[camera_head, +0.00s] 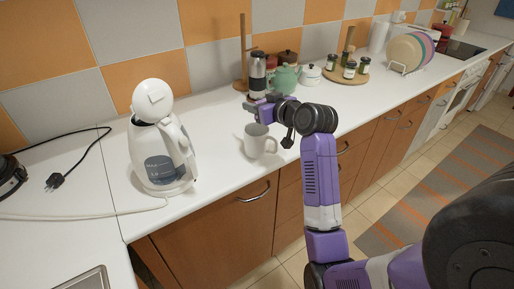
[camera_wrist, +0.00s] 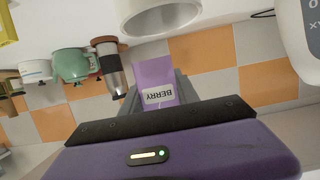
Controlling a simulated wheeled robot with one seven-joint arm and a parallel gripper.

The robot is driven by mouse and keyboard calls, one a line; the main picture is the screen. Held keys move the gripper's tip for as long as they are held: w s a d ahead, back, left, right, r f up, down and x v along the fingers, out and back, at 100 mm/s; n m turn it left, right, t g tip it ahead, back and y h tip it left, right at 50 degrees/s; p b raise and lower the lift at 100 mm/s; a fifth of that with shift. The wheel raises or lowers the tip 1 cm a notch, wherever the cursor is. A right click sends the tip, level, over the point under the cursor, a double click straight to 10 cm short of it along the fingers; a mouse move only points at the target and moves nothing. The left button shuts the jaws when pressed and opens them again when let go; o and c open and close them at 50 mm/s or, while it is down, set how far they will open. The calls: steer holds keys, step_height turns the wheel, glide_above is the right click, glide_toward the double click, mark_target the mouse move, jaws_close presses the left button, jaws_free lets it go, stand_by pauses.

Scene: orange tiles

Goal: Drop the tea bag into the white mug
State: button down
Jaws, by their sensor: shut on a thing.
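The white mug (camera_head: 257,143) stands upright on the white counter, near its front edge, in the head view. Part of the mug (camera_wrist: 172,10) also shows at the top of the wrist view. My gripper (camera_head: 256,106) is above and slightly behind the mug in the head view. The tea bag sticks out past the fingers and is apart from the mug. I cannot make the tea bag out in the head view.
A white kettle (camera_head: 160,150) stands left of the mug. A grinder (camera_head: 257,72), a green teapot (camera_head: 285,79) and a white lidded pot (camera_head: 310,75) stand behind my gripper. A round board (camera_head: 346,78) with jars is farther right. The counter between kettle and mug is clear.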

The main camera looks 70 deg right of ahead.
steer(key=shift+f, duration=0.15)
steer(key=c, duration=0.8)
jaws_free()
steer(key=shift+c, duration=0.2)
steer(key=shift+s, duration=0.1)
steer(key=v, duration=0.7)
steer(key=shift+s+a, duration=0.15)
steer(key=shift+s, duration=0.15)
